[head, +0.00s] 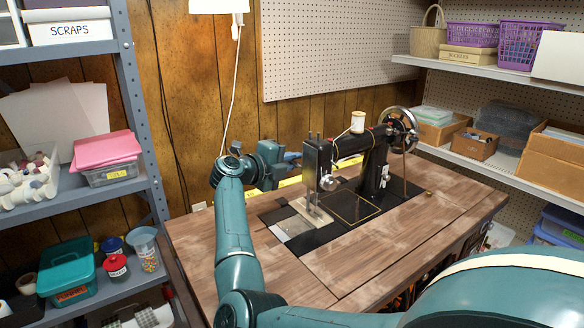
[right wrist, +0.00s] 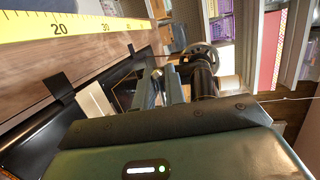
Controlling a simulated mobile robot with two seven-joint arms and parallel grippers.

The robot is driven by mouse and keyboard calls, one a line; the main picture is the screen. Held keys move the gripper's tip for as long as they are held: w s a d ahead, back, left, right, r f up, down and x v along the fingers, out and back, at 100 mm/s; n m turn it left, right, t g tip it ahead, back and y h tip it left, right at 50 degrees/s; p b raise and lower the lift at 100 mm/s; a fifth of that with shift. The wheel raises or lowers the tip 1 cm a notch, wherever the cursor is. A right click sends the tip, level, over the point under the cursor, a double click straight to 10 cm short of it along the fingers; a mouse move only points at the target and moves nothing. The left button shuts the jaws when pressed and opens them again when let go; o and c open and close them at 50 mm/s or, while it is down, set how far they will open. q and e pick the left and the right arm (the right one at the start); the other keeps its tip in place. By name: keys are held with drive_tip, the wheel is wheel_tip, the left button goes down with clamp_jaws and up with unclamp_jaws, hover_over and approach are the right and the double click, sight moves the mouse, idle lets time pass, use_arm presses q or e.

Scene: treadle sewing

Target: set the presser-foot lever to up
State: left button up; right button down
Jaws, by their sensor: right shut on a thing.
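The black sewing machine (head: 376,165) stands on the wooden treadle table, its needle head toward the left. My right gripper (head: 296,156) reaches in from the left, behind the machine's head, with its fingers close to the head's back side. In the right wrist view the fingers (right wrist: 160,76) are close together at the machine's head, shut on the presser-foot lever. The lever itself is mostly hidden by the fingers and the head, so its up or down position cannot be told. My left gripper is not in view.
A yellow tape measure (right wrist: 75,24) lies along the table's back edge. A thread spool (head: 357,122) stands on the machine's arm, with the handwheel (head: 399,127) at its right. Pale fabric (head: 293,226) lies near the needle. The table's front left (head: 205,248) is clear.

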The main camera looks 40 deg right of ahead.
drive_tip(key=shift+r+m, duration=0.2)
drive_tip(key=shift+m, duration=0.4)
drive_tip(key=shift+r+t+b, duration=0.1)
drive_tip(key=shift+t+b, duration=0.2)
drive_tip(key=shift+m, duration=0.3)
drive_tip(key=c, duration=1.6)
unclamp_jaws()
drive_tip(key=shift+r, duration=0.1)
drive_tip(key=shift+c, duration=0.2)
drive_tip(key=shift+o, duration=0.5)
drive_tip(key=shift+s, duration=0.1)
